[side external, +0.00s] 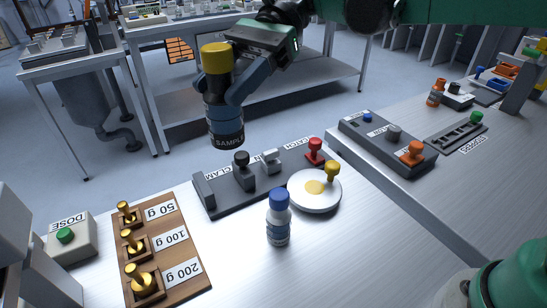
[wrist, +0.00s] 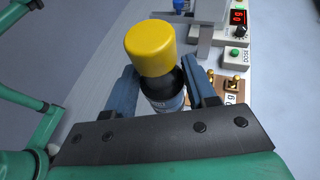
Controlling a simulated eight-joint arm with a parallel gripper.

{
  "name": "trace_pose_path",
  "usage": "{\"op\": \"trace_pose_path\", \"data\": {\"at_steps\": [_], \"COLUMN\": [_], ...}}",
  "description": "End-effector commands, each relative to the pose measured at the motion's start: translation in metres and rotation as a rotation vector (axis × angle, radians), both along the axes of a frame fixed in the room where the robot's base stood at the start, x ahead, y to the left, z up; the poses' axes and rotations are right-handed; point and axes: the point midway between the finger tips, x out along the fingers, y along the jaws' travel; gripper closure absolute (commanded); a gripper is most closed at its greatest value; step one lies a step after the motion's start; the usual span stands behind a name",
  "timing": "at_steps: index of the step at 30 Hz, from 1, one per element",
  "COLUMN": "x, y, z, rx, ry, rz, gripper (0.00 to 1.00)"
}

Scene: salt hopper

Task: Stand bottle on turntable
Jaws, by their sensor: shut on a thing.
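My gripper (side external: 229,92) is shut on a dark bottle with a yellow cap and a SAMPLE label (side external: 224,125), held upright in the air above and left of the clamp block. In the wrist view the same bottle (wrist: 155,50) sits between the two blue fingers, cap toward the camera. A white round turntable (side external: 306,205) with a yellow centre spot and a yellow knob at its rim lies on the bench, lower and to the right of the held bottle. Nothing stands on its disc.
A small white bottle with a blue cap (side external: 278,225) stands just left of the turntable. A dark clamp block (side external: 222,199) with black, grey and red knobs lies behind it. A wooden weight board (side external: 165,262) and a DOSE button box (side external: 71,241) are at the left.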

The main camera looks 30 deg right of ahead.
Motion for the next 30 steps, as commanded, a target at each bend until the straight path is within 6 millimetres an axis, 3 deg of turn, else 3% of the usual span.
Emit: {"op": "trace_pose_path", "data": {"at_steps": [9, 13, 20, 30], "x": [0.014, 0.012, 0.01, 0.01], "y": [-0.1, -0.129, -0.147, -0.146], "z": [0.015, 0.017, 0.007, -0.066], "rx": [0.0, 0.001, 0.001, 0.002], "ry": [0.0, 0.001, 0.0, 0.0], "rz": [-0.431, -0.56, -0.645, -0.643], "gripper": [1.0, 1.0, 1.0, 1.0]}}
